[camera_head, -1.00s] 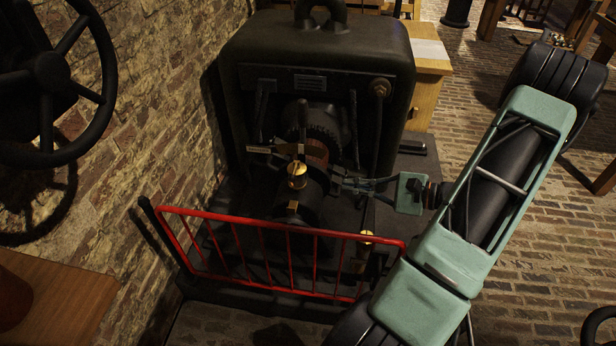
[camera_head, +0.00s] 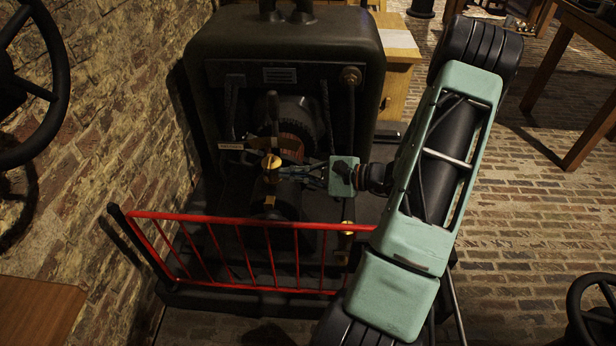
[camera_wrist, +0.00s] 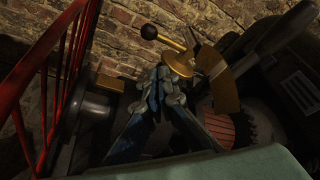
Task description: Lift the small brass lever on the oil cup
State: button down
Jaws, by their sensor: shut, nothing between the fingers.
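The brass oil cup (camera_head: 271,164) stands upright on the dark machine, and its round brass top (camera_wrist: 179,62) shows in the wrist view. A small lever (camera_wrist: 169,42) with a black ball on its end (camera_wrist: 149,32) slants up and left from that top. My gripper (camera_head: 283,172) reaches in from the right, close beside the cup. In the wrist view its fingertips (camera_wrist: 163,78) are together and empty, just below and left of the cup's top. The fingertips hide the lower cup. I cannot tell whether they touch it.
A red railing (camera_head: 240,221) crosses in front of the machine (camera_head: 285,45). A brass plate (camera_wrist: 222,80) and a toothed wheel sit right of the cup in the wrist view. A brick wall (camera_head: 120,110) stands at the left. Brick floor is open at the right.

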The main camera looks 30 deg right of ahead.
aim_at(269, 165)
jog(key=shift+s+a+r, duration=0.15)
jog(key=shift+a+r, duration=0.35)
jog(key=shift+a, duration=0.1)
jog(key=shift+s+a+r, duration=0.15)
jog(key=shift+a+r, duration=0.35)
jog(key=shift+a, duration=0.05)
jog(key=shift+r, duration=0.1)
jog(key=shift+r+p, duration=0.1)
jog(key=shift+p, duration=0.35)
